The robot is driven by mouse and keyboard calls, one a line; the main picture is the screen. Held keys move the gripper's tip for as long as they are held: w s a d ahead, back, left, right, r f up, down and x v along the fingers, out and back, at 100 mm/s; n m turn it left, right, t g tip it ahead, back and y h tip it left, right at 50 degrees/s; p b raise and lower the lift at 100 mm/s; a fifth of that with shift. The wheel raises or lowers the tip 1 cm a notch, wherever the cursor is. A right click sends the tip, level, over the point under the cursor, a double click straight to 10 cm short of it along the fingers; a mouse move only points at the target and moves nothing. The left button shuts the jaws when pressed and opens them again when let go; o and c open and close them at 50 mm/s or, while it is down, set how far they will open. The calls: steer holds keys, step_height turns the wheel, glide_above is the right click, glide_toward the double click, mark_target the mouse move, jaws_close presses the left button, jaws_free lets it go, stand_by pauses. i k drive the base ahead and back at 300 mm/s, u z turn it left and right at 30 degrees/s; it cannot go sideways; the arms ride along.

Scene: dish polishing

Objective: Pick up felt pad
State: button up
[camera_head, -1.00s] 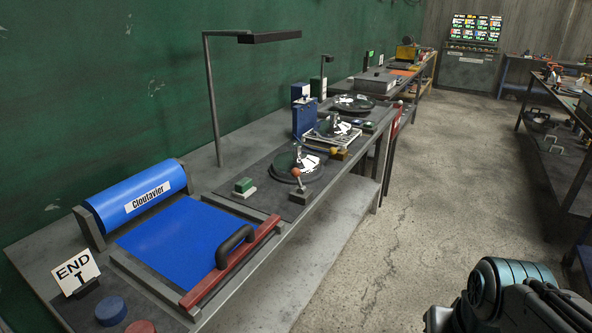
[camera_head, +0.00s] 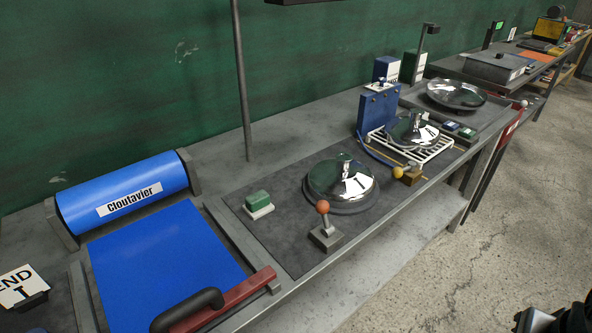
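A small green block on a white base (camera_head: 258,203), which looks like the felt pad, lies on the dark mat (camera_head: 285,240) between the blue panel and the nearest shiny dish. My gripper's fingers are not in view; only a dark piece of my arm shows in the bottom right corner, well away from the pad. The nearest dish (camera_head: 325,188) is round and mirror-like and sits on a dark round base. A second shiny dish (camera_head: 402,133) rests on a white rack, and a third (camera_head: 455,97) lies farther back.
An orange-knobbed lever (camera_head: 324,236) stands right of the pad. The blue "Cloutavier" roller (camera_head: 120,187), blue panel (camera_head: 160,255) and red bar with a black handle (camera_head: 215,303) are at left. A lamp post (camera_head: 241,85) rises behind. Floor at right is clear.

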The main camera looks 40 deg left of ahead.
mark_target(257, 205)
steer(key=u, duration=0.7)
steer(key=i, duration=0.8)
steer(key=u, duration=1.1)
steer(key=i, duration=0.3)
steer(key=u, duration=0.3)
